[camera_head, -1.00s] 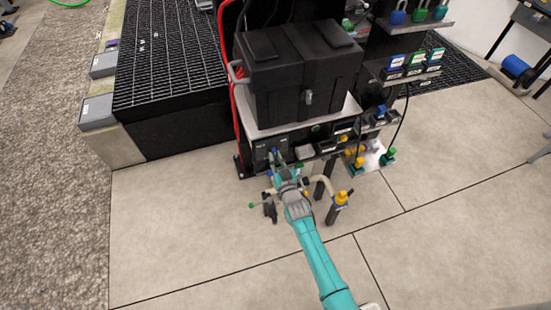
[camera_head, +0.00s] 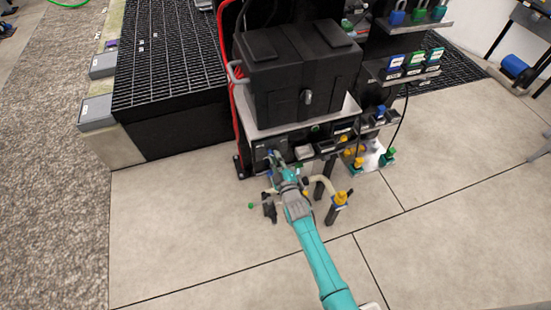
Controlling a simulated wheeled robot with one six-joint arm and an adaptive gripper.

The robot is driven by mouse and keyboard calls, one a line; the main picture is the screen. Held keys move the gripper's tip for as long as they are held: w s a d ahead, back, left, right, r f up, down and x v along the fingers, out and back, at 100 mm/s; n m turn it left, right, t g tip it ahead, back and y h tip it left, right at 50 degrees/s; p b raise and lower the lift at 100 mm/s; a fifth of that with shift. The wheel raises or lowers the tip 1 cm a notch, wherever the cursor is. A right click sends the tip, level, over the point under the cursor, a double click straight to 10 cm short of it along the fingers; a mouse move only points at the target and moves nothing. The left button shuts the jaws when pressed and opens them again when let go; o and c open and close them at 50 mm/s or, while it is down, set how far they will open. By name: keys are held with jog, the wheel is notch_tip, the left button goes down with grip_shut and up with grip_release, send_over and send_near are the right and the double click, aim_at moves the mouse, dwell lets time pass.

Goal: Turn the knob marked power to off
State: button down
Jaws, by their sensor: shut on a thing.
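A dark control panel (camera_head: 259,154) sits low on the front of the bench, below the big black case. My gripper (camera_head: 276,160) reaches up to this panel from below, on the end of my teal arm. Its fingers are shut at the panel face on the power knob, which they mostly hide. The knob's marking and pointer are too small to read, so I cannot tell which way it is set.
The black case (camera_head: 300,72) stands on the bench above the panel. Pipework with a yellow-topped valve (camera_head: 341,198) and a green ball-ended handle (camera_head: 251,206) stands close to my wrist. Small bins lie right of the panel. The tiled floor (camera_head: 190,235) is clear in front.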

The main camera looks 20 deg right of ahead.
jog(key=shift+n, duration=0.5)
jog(key=c, duration=1.1)
grip_release()
jog(key=shift+c, duration=0.2)
jog(key=shift+s, duration=0.1)
jog(key=s, duration=1.1)
jog(key=shift+s, duration=0.4)
